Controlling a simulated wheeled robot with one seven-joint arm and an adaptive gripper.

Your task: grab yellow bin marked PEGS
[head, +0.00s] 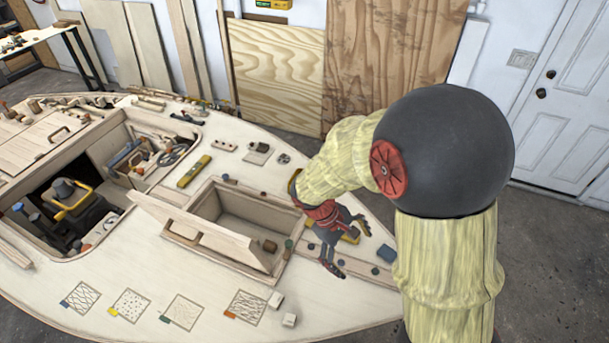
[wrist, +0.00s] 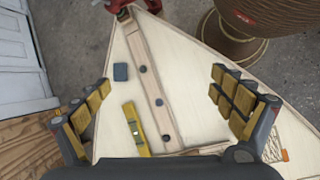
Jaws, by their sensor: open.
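I can read no PEGS marking in either view. A yellow thing (head: 272,4) with a dark label shows at the top edge of the head view, by the wall; it is cut off, and I cannot tell if it is a bin. My gripper (head: 350,247) is open above the pointed end of the plywood hull, far from that thing. In the wrist view, my gripper's fingers (wrist: 160,88) stand wide apart with nothing between their pads. A yellow level-like block (wrist: 134,129) lies on the deck below, nearer the left finger; the gripper partly hides it in the head view.
The hull deck (head: 120,285) carries an open hatch (head: 235,215) with a raised lid, another yellow level (head: 194,171), and several small blocks and knobs. A cockpit opening (head: 65,200) holds tools. Plywood sheets (head: 275,80) lean on the wall. Floor is clear at right.

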